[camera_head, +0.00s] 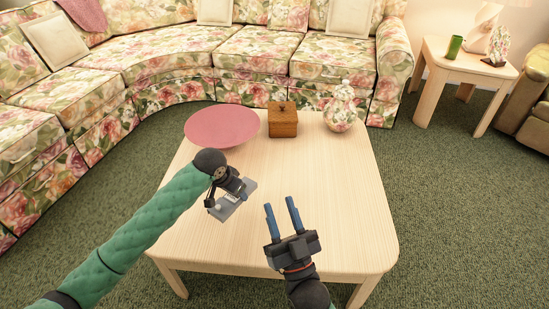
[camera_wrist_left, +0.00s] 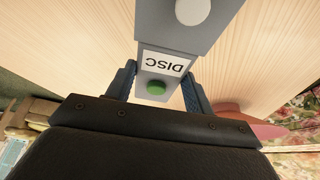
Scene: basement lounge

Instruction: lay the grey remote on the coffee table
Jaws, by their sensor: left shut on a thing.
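The grey remote (camera_head: 224,211) is in my left gripper (camera_head: 229,192), over the left part of the pale wooden coffee table (camera_head: 310,190). In the left wrist view the remote (camera_wrist_left: 172,64) shows a white DISC label, a green button and a pale round button. The blue fingers of my left gripper (camera_wrist_left: 160,80) are on both sides of it. The hand hides part of the remote in the head view. I cannot tell whether the remote touches the table. My right gripper (camera_head: 281,206) is open and empty above the table's front part.
A pink bowl or plate (camera_head: 222,125), a brown wooden box (camera_head: 282,121) and a floral jar (camera_head: 340,112) stand along the table's back. The table's middle and right are clear. A floral sofa (camera_head: 170,55) curves behind. A side table (camera_head: 462,62) stands at the back right.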

